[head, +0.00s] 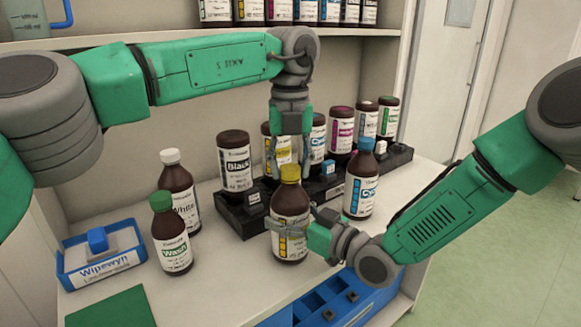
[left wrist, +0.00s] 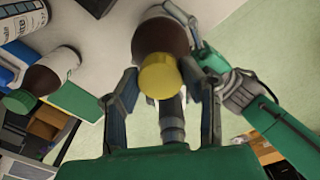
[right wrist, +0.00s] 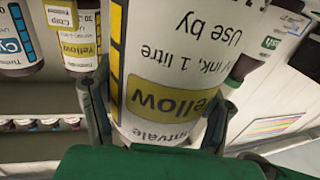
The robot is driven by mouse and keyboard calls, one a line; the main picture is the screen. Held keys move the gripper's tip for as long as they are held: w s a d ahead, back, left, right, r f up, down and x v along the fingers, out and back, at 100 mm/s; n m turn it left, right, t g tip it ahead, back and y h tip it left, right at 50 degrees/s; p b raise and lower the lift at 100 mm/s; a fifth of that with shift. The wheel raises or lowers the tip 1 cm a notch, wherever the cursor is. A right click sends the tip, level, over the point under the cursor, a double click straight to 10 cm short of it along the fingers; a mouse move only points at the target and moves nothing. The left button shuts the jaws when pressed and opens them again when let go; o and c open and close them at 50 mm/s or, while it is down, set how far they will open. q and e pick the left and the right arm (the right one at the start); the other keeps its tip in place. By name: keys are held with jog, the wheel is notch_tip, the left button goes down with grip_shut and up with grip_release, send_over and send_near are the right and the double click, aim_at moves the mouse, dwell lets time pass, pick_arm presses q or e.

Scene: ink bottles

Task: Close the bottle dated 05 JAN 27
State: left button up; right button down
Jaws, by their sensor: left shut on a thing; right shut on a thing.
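A brown ink bottle with a yellow cap (head: 290,173) and a white, yellow-marked label (head: 291,243) is upright at the front of the table. The right wrist view shows its label (right wrist: 165,60) upside down, reading "Yellow" and "Use by"; the date is out of view. My right gripper (head: 290,225) is shut around the bottle's body. My left gripper (head: 290,164) points down from above, shut on the cap. The left wrist view shows the cap (left wrist: 160,76) between its fingers, over the bottle. How tightly the cap sits is hidden.
A black rack (head: 243,218) with several bottles stands behind. A cyan bottle (head: 361,190) is close on the right. A blue tray (head: 335,302) lies in front.

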pick_arm(q)
jog(key=m, duration=0.4)
jog(key=shift+d, duration=0.1)
jog(key=m, duration=0.4)
jog(key=shift+m, duration=0.4)
jog(key=m, duration=0.7)
jog(key=shift+m, duration=0.3)
jog(key=o, duration=1.4)
jog(key=shift+w+r, duration=0.15)
jog(key=shift+r, duration=3.5)
